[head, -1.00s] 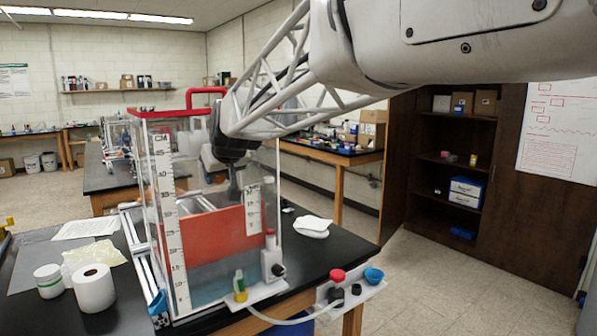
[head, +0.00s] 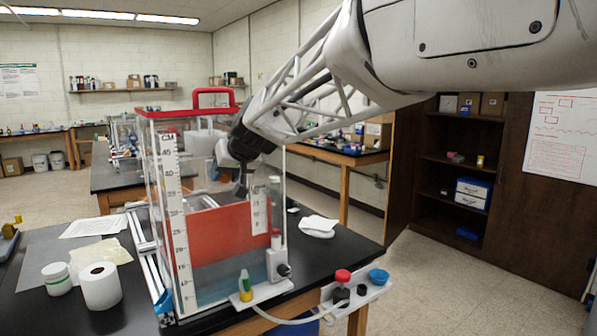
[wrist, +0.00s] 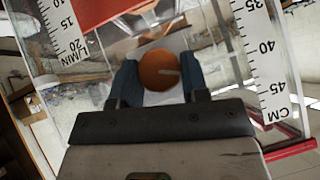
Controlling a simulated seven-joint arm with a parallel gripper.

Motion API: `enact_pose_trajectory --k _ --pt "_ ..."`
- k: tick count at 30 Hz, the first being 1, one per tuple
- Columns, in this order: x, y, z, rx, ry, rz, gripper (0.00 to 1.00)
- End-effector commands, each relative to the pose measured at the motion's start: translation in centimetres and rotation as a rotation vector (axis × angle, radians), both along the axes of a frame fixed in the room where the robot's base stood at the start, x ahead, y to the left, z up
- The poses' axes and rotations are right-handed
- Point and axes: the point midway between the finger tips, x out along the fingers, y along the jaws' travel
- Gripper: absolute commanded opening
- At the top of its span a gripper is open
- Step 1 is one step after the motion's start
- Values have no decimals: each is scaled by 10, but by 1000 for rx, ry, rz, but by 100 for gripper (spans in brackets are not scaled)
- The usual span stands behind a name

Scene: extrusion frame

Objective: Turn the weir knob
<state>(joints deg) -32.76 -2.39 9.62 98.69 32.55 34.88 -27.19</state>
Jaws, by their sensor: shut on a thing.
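In the head view my gripper (head: 241,186) reaches down at the clear tank (head: 215,275), which has a red top rim and centimetre scales. The knob cannot be made out there. A red panel (head: 208,238) stands inside the tank.
A paper roll (head: 100,287) and a white jar (head: 56,279) stand left. A white cloth (head: 319,226) lies right of the tank.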

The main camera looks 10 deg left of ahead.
Motion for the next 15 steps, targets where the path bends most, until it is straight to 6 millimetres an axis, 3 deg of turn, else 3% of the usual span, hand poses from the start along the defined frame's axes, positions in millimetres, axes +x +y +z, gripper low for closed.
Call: enact_pose_trajectory --k 1,6,15 --pt "0 0 0 0 0 0 43" --pt "0 0 0 0 0 0 67" --pt "0 0 1 -1 0 -1 67"
